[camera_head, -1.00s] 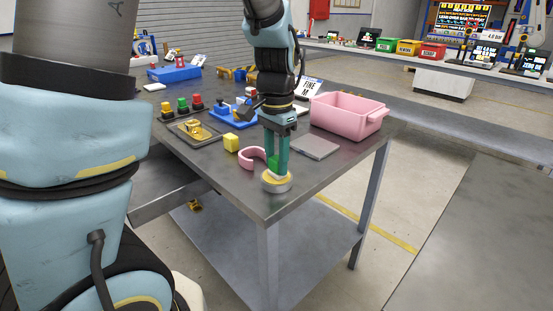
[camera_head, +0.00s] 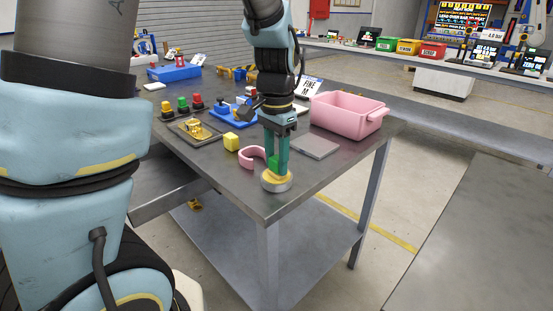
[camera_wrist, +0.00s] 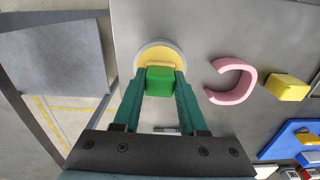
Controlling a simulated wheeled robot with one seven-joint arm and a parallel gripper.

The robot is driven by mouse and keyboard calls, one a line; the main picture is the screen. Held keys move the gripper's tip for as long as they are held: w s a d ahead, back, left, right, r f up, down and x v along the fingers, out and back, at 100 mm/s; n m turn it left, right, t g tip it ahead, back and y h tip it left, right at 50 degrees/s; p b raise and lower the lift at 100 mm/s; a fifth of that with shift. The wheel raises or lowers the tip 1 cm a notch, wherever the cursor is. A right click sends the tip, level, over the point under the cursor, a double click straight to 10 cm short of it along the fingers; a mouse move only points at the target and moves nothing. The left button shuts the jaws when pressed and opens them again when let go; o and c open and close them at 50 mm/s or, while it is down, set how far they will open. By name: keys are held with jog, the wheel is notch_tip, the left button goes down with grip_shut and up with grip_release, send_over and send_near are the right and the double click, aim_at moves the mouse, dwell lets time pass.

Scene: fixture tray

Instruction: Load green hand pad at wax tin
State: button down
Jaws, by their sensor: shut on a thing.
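The wax tin (camera_head: 276,183) is a low round grey tin with yellow wax, near the table's front corner. In the wrist view the tin (camera_wrist: 177,48) lies just beyond my fingertips. The green hand pad (camera_wrist: 159,79) is a green block with a pale yellowish strip along its far edge. My gripper (camera_wrist: 158,85) is shut on it, one green finger on each side. In the head view my gripper (camera_head: 277,160) points down with the pad (camera_head: 274,163) at the tin. The pad overlaps the tin's near part; whether it touches the wax is hidden.
A pink C-shaped piece (camera_wrist: 232,82) and a yellow block (camera_wrist: 287,87) lie close by on the right. A grey plate (camera_head: 315,146) and a pink bin (camera_head: 346,114) stand behind. A tray (camera_head: 196,131) and a blue fixture (camera_head: 232,117) lie further back left. The table edge is close.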

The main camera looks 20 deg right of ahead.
aim_at(277, 158)
notch_tip(277, 158, up, 7)
jog(key=p, duration=0.6)
dwell(0.4)
dwell(0.4)
